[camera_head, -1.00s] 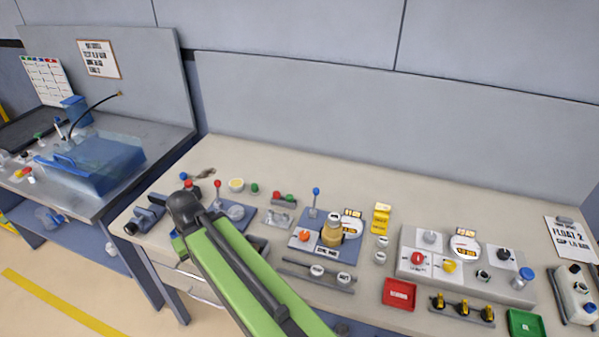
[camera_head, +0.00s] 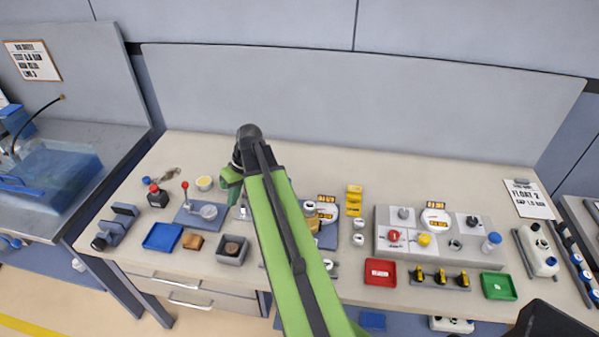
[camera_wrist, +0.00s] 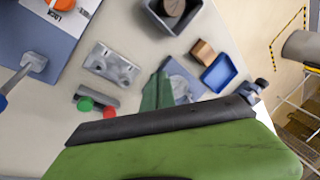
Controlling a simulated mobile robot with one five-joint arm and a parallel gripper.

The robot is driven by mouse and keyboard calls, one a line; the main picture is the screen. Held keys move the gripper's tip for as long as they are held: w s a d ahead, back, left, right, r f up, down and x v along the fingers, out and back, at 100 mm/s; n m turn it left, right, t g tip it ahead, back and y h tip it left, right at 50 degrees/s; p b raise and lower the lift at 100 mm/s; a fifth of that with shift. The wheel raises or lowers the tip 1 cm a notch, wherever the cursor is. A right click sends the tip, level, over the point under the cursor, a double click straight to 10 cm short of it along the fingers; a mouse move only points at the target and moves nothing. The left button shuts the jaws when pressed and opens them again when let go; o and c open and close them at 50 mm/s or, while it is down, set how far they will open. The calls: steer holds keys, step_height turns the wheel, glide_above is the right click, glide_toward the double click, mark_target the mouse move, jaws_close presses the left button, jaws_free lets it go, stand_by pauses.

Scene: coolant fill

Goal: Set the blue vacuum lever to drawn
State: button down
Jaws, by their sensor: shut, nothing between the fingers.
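The blue vacuum lever (camera_wrist: 15,84) is at the left edge of the wrist view. Its pale shaft rises from a grey pivot on a blue plate (camera_wrist: 52,35), and its blue knob is cut by the frame edge. In the head view my arm hides the lever, and only the right part of its blue plate (camera_head: 329,238) shows. My gripper (camera_head: 231,183) hangs over the bench, left of that plate, shut and empty. It is apart from the lever. Its fingertips are not clearly seen.
A red-knobbed lever (camera_head: 185,192) stands left of my gripper. A red and green button block (camera_wrist: 96,103) and a grey bracket (camera_wrist: 111,66) lie near the blue plate. A blue tray (camera_head: 162,237) and a dark open box (camera_head: 232,251) are at the front left. A grey panel (camera_head: 455,252) stands right.

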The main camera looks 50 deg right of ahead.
steer(key=s+d+r+t, duration=0.1)
steer(key=s+d+r, duration=0.1)
steer(key=s+d, duration=0.3)
steer(key=s+d+r+m+t+p, duration=0.1)
steer(key=s+d, duration=0.4)
steer(key=d, duration=0.9)
steer(key=s+d+r+m+t+p, duration=0.1)
steer(key=s+d, duration=0.4)
steer(key=d, duration=0.5)
steer(key=shift+d+r+t, duration=0.15)
steer(key=shift+r+t, duration=0.75)
steer(key=shift+r, duration=0.05)
steer(key=shift+s, duration=0.1)
steer(key=w+a+f+b, duration=0.6)
steer(key=w+f+b, duration=0.1)
steer(key=shift+a+f, duration=0.15)
steer(key=shift+a, duration=0.1)
